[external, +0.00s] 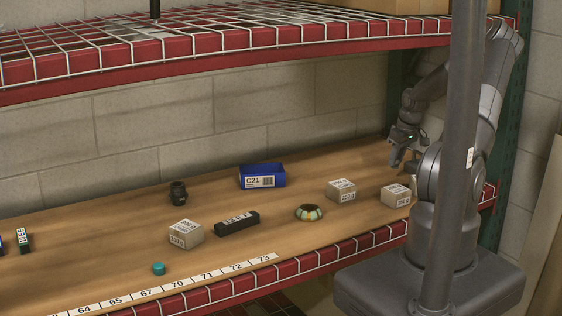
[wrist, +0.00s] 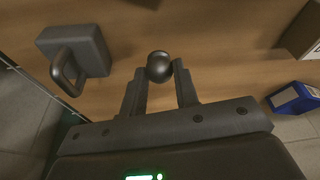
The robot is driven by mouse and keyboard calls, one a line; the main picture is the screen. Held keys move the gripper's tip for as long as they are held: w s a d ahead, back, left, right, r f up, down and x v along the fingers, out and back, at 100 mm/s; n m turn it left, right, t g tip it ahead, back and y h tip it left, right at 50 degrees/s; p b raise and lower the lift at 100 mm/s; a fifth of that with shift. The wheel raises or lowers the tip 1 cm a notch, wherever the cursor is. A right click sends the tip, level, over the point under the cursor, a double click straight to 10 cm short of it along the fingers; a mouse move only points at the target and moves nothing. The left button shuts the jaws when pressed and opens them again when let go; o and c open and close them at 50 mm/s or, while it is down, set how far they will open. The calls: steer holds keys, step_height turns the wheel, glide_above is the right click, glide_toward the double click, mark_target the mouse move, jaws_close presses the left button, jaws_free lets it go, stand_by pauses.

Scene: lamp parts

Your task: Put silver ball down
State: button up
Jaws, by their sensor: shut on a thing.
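The silver ball (wrist: 159,66) shows in the wrist view as a dark, shiny sphere between the two fingertips of my gripper (wrist: 158,78). My gripper is shut on it, with a finger on each side. The wooden shelf board (wrist: 200,35) lies beyond the ball; I cannot tell if the ball touches it. In the external view my gripper (external: 396,164) points down over the right end of the shelf board (external: 290,245). The ball cannot be made out there.
A grey block with a handle (wrist: 75,55) stands left of my gripper in the wrist view. A blue bin (external: 262,176), pale boxes (external: 396,195) (external: 341,190) (external: 186,233), a black block (external: 237,223) and a coloured dome (external: 309,212) stand on the shelf. Clear wood lies between them.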

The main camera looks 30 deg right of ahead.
mark_target(398, 163)
steer(key=shift+f, duration=1.95)
steer(key=shift+f, duration=0.1)
steer(key=o, duration=1)
steer(key=shift+c, duration=0.2)
steer(key=v, duration=0.5)
steer(key=shift+r, duration=0.2)
steer(key=s, duration=0.4)
steer(key=s+d, duration=0.1)
steer(key=s, duration=0.3)
steer(key=s+d, duration=0.1)
steer(key=s, duration=0.2)
steer(key=shift+s+f, duration=0.1)
steer(key=shift+s, duration=0.3)
